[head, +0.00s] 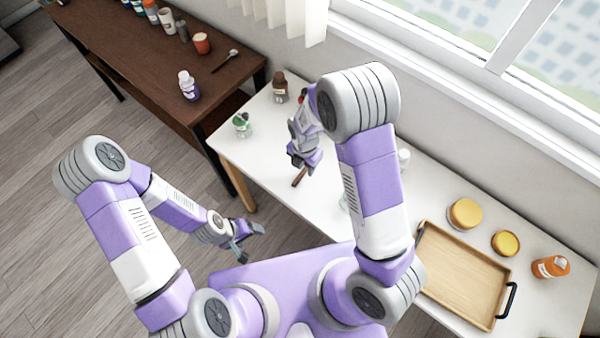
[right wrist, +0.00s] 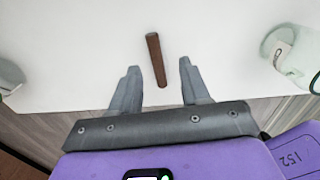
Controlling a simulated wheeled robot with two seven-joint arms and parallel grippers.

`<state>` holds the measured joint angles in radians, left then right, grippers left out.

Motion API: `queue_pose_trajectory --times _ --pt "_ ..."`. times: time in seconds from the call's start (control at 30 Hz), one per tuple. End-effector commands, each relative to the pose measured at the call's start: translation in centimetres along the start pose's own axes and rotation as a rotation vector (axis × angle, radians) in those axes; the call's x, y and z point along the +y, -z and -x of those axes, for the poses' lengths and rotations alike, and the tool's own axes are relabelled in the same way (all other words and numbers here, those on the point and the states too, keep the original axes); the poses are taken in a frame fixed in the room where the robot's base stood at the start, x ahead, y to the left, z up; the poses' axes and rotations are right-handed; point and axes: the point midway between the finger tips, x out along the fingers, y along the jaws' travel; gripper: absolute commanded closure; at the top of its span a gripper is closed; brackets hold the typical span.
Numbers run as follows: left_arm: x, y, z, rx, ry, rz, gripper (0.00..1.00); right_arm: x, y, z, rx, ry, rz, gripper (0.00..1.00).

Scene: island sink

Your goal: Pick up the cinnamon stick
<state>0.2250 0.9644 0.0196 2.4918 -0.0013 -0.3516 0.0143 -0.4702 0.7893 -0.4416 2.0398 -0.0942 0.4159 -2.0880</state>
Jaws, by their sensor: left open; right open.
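The cinnamon stick (right wrist: 156,60) is a short brown rod lying on the white table. In the head view the cinnamon stick (head: 299,177) shows near the table's front edge, just below my right gripper (head: 304,160). In the right wrist view my right gripper (right wrist: 158,78) is open, and the stick's near end lies between its fingertips, with the rest reaching beyond them. I cannot tell the height gap between fingers and stick. My left gripper (head: 249,238) is open and empty, in front of the table over the floor.
The white table (head: 265,160) holds a green-topped glass jar (head: 242,124) to the left and a brown bottle (head: 280,87) behind. A wooden tray (head: 455,318) and yellow-lidded round containers (head: 465,214) stand to the right. Glass jars (right wrist: 290,52) flank the stick. A dark side table (head: 130,50) stands left.

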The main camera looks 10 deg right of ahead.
Motion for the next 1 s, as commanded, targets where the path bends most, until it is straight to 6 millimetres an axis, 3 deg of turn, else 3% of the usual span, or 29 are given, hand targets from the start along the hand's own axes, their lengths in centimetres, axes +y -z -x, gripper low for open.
queue_pose_trajectory --times 0.23,0.53,0.83,1.0 --pt "-0.2 0.1 -0.5 0.001 0.000 0.000 0.23 0.3 0.1 -3.6 0.000 0.002 -0.001 0.54" --pt "-0.2 0.1 -0.5 0.002 0.000 0.000 0.23 0.3 0.1 -3.9 -0.001 -0.001 -0.001 0.54" --pt "-0.2 0.1 -0.5 0.002 0.000 0.000 0.23 0.3 0.1 -3.9 -0.001 -0.001 -0.001 1.00" --pt "-0.2 0.1 -0.5 0.001 0.000 0.000 0.23 0.3 0.1 -3.9 -0.001 -0.001 -0.001 1.00"
